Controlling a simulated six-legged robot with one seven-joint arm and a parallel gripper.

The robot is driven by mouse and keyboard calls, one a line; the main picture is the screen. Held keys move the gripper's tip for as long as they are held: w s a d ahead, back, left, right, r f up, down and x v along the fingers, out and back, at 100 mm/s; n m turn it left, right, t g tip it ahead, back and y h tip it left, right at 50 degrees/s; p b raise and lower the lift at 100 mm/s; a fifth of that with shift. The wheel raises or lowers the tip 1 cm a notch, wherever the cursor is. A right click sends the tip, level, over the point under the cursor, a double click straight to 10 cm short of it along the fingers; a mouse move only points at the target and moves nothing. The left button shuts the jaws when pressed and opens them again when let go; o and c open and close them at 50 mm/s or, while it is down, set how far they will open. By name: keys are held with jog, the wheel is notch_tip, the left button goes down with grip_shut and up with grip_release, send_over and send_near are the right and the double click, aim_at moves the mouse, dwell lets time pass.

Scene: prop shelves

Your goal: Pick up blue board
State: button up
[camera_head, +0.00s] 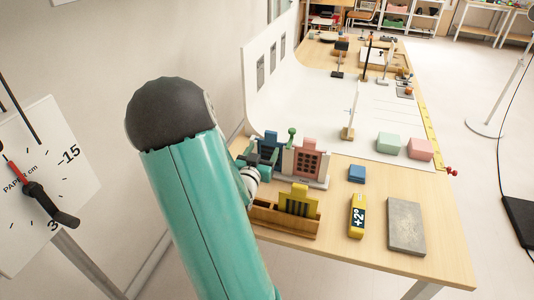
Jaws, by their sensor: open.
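The blue board (271,139) is a dark blue upright piece with a stepped top, at the back left of the near table, beside the pink board (308,161). Its lower part is hidden by my gripper (266,160), a small teal and dark shape right in front of it. My gripper is open. I cannot tell whether the fingers touch the board or stand around it. My teal arm fills the left middle and hides part of the wrist.
A yellow board (299,197) stands in a wooden tray (284,219). A blue block (357,174), yellow "+2°" block (357,217) and grey slab (406,226) lie to the right. Green (390,145) and pink (420,149) blocks sit on the white sheet.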

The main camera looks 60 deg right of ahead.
aim_at(270, 136)
jog(key=d, duration=0.4)
jog(key=shift+w+d, duration=0.45)
jog(key=shift+d, duration=0.7)
jog(key=shift+w+d, duration=0.2)
jog(key=shift+d, duration=0.7)
jog(key=shift+w+d, duration=0.2)
jog(key=shift+d, duration=0.7)
jog(key=shift+c, duration=0.3)
jog(key=c, duration=1.3)
jog(key=shift+r, duration=0.1)
